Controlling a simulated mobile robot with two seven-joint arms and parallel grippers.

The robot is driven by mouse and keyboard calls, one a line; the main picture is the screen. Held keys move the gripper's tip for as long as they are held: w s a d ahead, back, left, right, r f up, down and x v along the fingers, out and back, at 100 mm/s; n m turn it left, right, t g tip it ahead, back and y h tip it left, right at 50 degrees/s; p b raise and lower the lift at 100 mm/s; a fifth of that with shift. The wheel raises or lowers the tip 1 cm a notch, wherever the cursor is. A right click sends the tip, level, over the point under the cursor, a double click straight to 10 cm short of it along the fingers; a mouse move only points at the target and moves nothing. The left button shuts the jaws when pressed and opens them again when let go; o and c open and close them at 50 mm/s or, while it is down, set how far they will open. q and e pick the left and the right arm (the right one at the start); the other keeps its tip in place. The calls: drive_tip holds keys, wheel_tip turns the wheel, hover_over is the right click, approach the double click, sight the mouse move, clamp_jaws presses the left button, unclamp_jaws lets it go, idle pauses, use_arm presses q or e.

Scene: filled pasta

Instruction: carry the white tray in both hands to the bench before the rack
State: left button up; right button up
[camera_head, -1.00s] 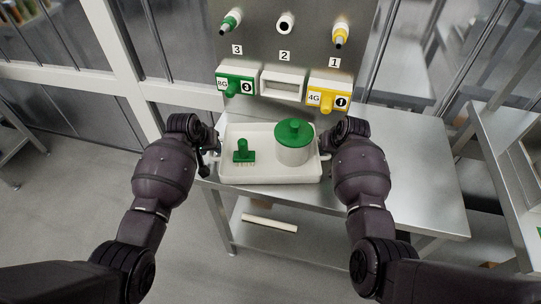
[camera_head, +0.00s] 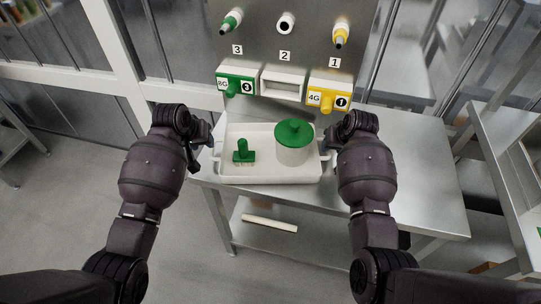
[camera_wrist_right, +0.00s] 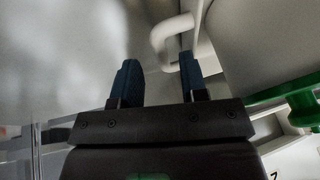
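The white tray (camera_head: 270,177) rests on the metal bench (camera_head: 425,180) before the rack. On it stand a white pot (camera_head: 293,156) with a green lid (camera_head: 294,133) and a green upright-handled tool (camera_head: 243,154). My left gripper (camera_head: 198,158) is just outside the tray's left handle (camera_head: 217,156), apart from it; its finger gap is unclear. My right gripper (camera_wrist_right: 160,66) is open and empty in the right wrist view. The white right handle (camera_wrist_right: 163,37) lies just beyond its fingertips. In the head view, my right wrist partly hides those fingers.
The rack (camera_head: 285,83) has bays numbered 3, 2 and 1, with a green block (camera_head: 236,84) and a yellow block (camera_head: 329,95). The bench is clear right of my right arm. A white bar (camera_head: 269,223) lies on the lower shelf. Another metal table (camera_head: 505,150) stands right.

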drive_tip(key=v, duration=0.8)
drive_tip(key=shift+r, duration=0.15)
use_arm(q)
drive_tip(key=shift+s+a+p, duration=0.15)
drive_tip(key=shift+a+p, duration=0.5)
drive_tip(key=shift+a, duration=0.35)
drive_tip(key=shift+s+a+p, duration=0.2)
drive_tip(key=shift+a+p, duration=0.5)
drive_tip(key=shift+a, duration=0.25)
drive_tip(key=shift+s+a+p, duration=0.15)
drive_tip(key=shift+a+p, duration=0.5)
drive_tip(key=shift+a, duration=0.35)
use_arm(e)
drive_tip(key=shift+r, duration=2)
drive_tip(key=shift+d, duration=0.1)
use_arm(q)
drive_tip(key=shift+r+p, duration=0.7)
drive_tip(key=shift+p, duration=0.15)
use_arm(e)
drive_tip(key=s+d, duration=0.1)
drive_tip(key=d, duration=0.4)
drive_tip(key=shift+s+d, duration=0.25)
drive_tip(key=shift+d, duration=0.15)
